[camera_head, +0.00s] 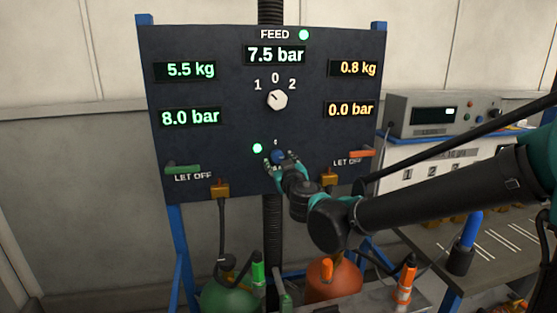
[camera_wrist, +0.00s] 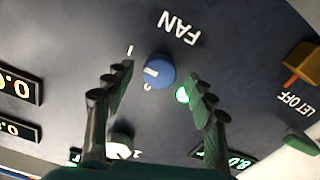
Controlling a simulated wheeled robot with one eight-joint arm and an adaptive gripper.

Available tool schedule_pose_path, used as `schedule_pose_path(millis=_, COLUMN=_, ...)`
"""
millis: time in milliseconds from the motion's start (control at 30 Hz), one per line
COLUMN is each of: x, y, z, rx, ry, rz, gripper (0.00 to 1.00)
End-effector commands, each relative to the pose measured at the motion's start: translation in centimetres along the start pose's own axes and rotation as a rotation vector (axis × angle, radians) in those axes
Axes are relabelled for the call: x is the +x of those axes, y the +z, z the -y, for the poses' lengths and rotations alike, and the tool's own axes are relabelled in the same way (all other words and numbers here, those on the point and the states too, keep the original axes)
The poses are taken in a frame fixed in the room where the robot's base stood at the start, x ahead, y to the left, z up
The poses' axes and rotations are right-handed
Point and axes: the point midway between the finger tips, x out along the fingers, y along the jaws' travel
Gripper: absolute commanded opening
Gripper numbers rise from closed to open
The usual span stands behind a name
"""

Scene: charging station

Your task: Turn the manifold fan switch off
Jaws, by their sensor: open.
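The manifold fan switch is a round blue knob (camera_wrist: 159,70) under the word FAN in the wrist view. Its white mark faces the side with the I and 0 labels; I cannot tell exactly which it points to. In the head view the knob (camera_head: 277,156) shows low on the dark panel, partly covered by my gripper. My gripper (camera_head: 283,161) is open and faces the panel. In the wrist view its fingers (camera_wrist: 161,72) stand on either side of the knob, with a visible gap at each side. A lit green lamp (camera_wrist: 182,95) is beside the knob.
The panel (camera_head: 225,85) also has a white selector knob (camera_head: 277,100), a green lever (camera_head: 182,169) and an orange lever (camera_head: 360,154), both marked LET OFF. Below stand a green tank (camera_head: 230,298) and an orange-red tank (camera_head: 335,280). A bench with an instrument (camera_head: 440,116) is at right.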

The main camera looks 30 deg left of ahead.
Motion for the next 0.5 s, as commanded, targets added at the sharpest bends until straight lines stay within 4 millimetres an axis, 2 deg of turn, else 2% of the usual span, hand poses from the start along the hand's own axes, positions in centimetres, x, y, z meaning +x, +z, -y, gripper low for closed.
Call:
schedule_pose_path(millis=200, x=1.8, y=0.0, z=-0.1, rx=0.000, ry=0.001, rz=0.000, gripper=0.56)
schedule_pose_path(millis=500, x=2.0, y=0.0, z=0.0, rx=0.000, ry=0.001, rz=0.000, gripper=0.56)
